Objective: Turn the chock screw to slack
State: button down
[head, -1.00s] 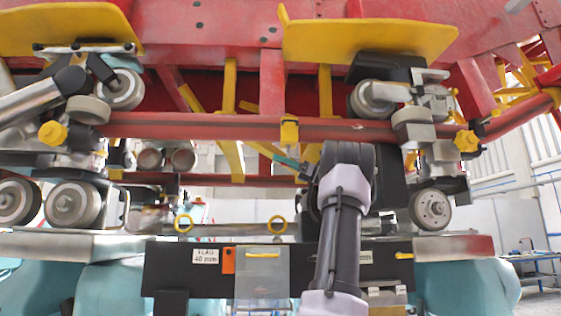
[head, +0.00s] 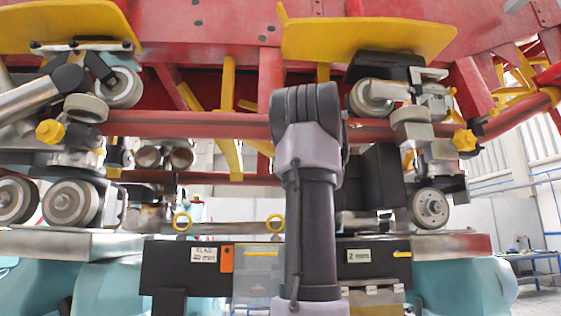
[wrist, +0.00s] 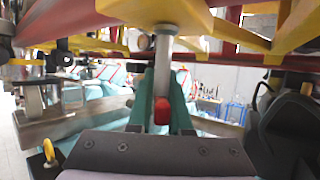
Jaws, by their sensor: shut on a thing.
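In the wrist view, an upright grey rod (wrist: 163,60) rises to a yellow fitting (wrist: 178,14) under the red frame. Its lower end has a red tip (wrist: 161,111). I take it to be the chock screw, though its thread and setting cannot be seen. My gripper (wrist: 161,100) is shut on the red-tipped rod, with one teal finger on each side of it. In the head view, my dark and lilac arm stands upright in front of the middle of the car, and hides my gripper and the rod.
Wheel assemblies (head: 76,203) are at left and right (head: 430,207) of the head view. A black panel (head: 380,258) with labels and yellow handles stands low in front. The red beam (head: 180,125) runs across above. A dark rounded shape (wrist: 290,120) is close at the right in the wrist view.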

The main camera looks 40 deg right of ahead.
jog(key=shift+s+d+m+g+h, duration=0.1)
jog(key=shift+d+m+g+h, duration=0.35)
jog(key=shift+m+h, duration=1.25)
jog(key=shift+s+d+m+g+h, duration=0.1)
jog(key=shift+m+g+h, duration=0.55)
jog(key=shift+h, duration=2.05)
jog(key=shift+d+m+g+h, duration=0.4)
jog(key=shift+m+h, duration=0.75)
jog(key=shift+h, duration=1.05)
jog(key=shift+g+h, duration=0.3)
jog(key=shift+m, duration=0.3)
jog(key=c, duration=0.9)
grip_release()
jog(key=shift+a, duration=0.1)
jog(key=v, duration=1)
jog(key=shift+s+a+f, duration=0.15)
jog(key=shift+s+f, duration=0.1)
